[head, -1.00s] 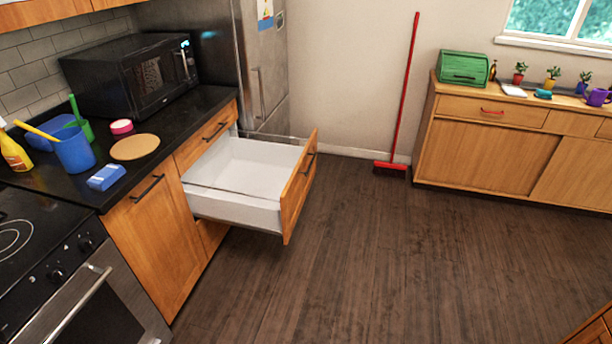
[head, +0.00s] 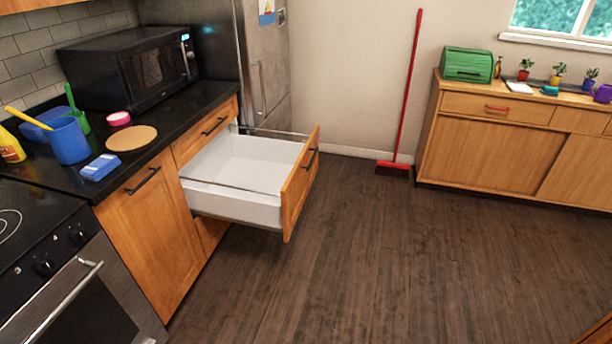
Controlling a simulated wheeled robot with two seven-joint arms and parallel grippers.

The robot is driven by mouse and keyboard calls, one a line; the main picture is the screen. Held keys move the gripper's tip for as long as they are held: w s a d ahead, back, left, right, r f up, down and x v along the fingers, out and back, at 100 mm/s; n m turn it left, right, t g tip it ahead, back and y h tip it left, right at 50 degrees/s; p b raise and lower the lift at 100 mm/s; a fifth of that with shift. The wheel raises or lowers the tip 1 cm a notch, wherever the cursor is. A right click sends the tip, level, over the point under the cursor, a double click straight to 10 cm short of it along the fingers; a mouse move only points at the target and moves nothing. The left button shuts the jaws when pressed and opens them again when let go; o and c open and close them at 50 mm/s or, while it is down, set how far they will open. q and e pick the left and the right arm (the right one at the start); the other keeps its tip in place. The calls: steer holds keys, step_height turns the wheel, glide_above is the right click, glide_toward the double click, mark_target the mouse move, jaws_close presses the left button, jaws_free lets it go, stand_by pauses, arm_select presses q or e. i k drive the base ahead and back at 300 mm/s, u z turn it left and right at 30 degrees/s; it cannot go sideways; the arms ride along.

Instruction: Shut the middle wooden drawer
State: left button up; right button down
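The middle wooden drawer (head: 301,190) is pulled far out of the cabinet beside the fridge. It has a wooden front with a dark handle (head: 311,158) and a white inside (head: 240,165) that looks empty. A shut wooden drawer front (head: 206,137) with a dark handle sits just above it. Neither of my grippers is in view.
A black counter (head: 190,120) holds a microwave (head: 130,68), a blue cup (head: 69,142) and a round board (head: 131,138). The stove (head: 50,260) is at the lower left. A red broom (head: 405,100) leans on the back wall. The dark floor (head: 380,260) right of the drawer is clear.

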mark_target(265, 184)
steer(key=z, duration=0.3)
steer(key=i, duration=1.45)
steer(key=u, duration=0.1)
